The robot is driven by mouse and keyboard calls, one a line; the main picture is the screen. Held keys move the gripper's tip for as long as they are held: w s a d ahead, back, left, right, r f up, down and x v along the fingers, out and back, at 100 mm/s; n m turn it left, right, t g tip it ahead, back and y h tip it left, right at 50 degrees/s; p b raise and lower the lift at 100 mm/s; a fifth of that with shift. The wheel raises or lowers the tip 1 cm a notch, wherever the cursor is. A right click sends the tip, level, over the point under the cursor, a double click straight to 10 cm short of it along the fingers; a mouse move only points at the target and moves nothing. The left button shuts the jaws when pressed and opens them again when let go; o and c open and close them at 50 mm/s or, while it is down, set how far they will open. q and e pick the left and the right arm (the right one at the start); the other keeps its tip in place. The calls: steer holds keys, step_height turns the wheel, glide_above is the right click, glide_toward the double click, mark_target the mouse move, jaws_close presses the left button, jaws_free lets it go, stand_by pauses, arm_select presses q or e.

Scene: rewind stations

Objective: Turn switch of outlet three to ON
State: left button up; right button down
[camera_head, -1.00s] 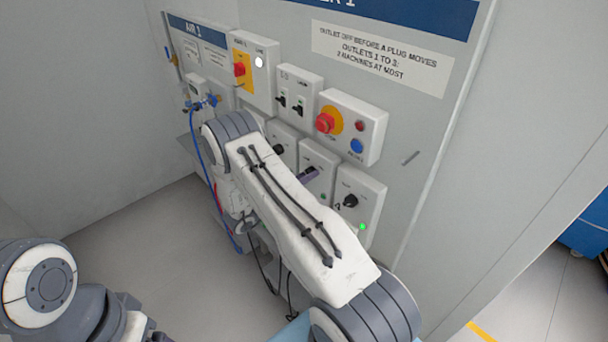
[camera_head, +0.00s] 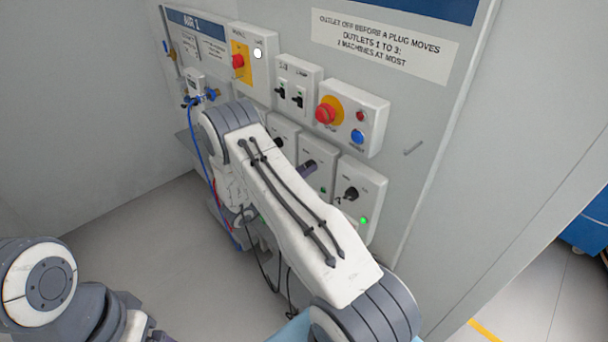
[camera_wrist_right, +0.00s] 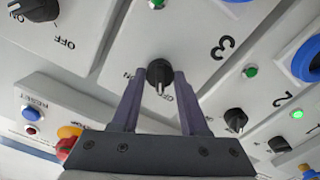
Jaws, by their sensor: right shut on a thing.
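The outlet three box (camera_wrist_right: 190,30), marked 3, carries a black switch knob (camera_wrist_right: 160,72) with a pale pointer mark, between ON and OFF lettering. The pointer faces toward the bottom of the wrist view. My right gripper (camera_wrist_right: 160,80) is shut on this knob, one finger on each side. In the head view the outlet three box (camera_head: 319,160) is the middle one of the lower row, and a fingertip of my right gripper (camera_head: 307,168) shows at it; my forearm hides part of the row. Its small green lamp (camera_wrist_right: 157,3) looks unlit. My left gripper is out of view.
The neighbouring outlet at right has a black knob (camera_head: 351,194) and a bright green lamp (camera_head: 364,221). Outlet two's knob (camera_wrist_right: 235,119) is close by. A red emergency button (camera_head: 326,112) sits above the row. A blue hose (camera_head: 198,150) hangs at left.

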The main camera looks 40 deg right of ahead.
steer(key=shift+m+b, duration=8)
steer(key=shift+b, duration=1.8)
steer(key=shift+c, duration=2.1)
jaws_free()
